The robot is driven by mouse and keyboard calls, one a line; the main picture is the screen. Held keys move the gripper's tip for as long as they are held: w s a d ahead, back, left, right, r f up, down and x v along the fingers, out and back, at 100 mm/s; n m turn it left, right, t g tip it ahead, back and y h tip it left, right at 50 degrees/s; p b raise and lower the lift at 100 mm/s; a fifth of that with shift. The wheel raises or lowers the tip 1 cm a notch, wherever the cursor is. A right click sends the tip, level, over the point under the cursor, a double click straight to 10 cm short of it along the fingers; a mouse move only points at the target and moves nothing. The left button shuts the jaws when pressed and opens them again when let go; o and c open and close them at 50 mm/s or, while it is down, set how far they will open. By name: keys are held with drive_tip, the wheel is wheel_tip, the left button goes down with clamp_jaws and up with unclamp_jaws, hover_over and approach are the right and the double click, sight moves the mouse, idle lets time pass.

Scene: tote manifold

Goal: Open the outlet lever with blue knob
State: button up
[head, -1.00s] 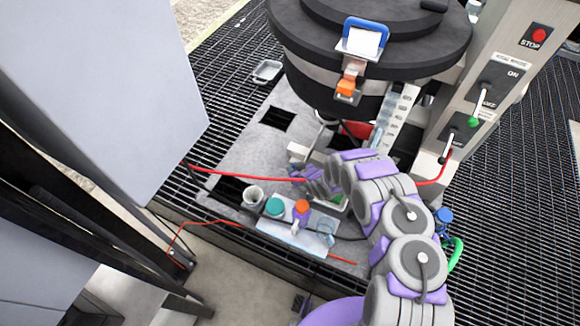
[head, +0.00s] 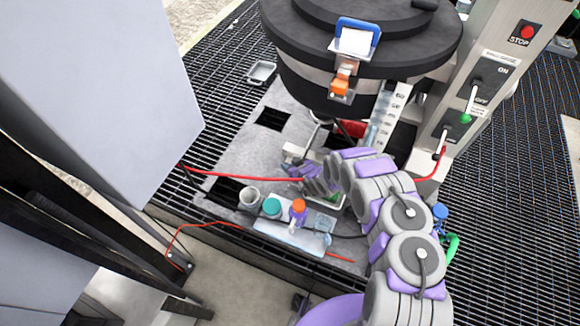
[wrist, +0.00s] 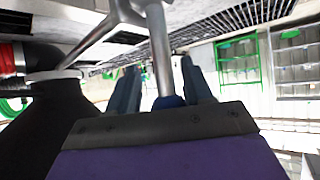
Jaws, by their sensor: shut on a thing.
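My gripper (wrist: 160,92) is shut on the outlet lever's blue knob (wrist: 168,101), which sits between its two dark fingers in the wrist view. The lever's silver rod (wrist: 160,55) runs up from the knob and away from the gripper. In the head view my gripper (head: 297,171) is low, below the black drum-like vessel (head: 350,95).
A tray (head: 295,240) with an orange-capped bottle (head: 298,208) and a teal-topped container (head: 271,207) lies close in front of my gripper. A red cable (head: 235,177) passes by it. A control panel (head: 470,95) stands to the right.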

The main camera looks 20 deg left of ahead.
drive_tip(key=shift+s+d+f, duration=0.3)
drive_tip(key=shift+f, duration=0.3)
drive_tip(key=shift+s+a+f, duration=0.1)
drive_tip(key=shift+s, duration=0.05)
drive_tip(key=shift+s+d+r, duration=0.3)
drive_tip(key=shift+s+d, duration=0.05)
drive_tip(key=shift+s, duration=0.05)
drive_tip(key=v, duration=1.6)
drive_tip(key=shift+w+r, duration=0.3)
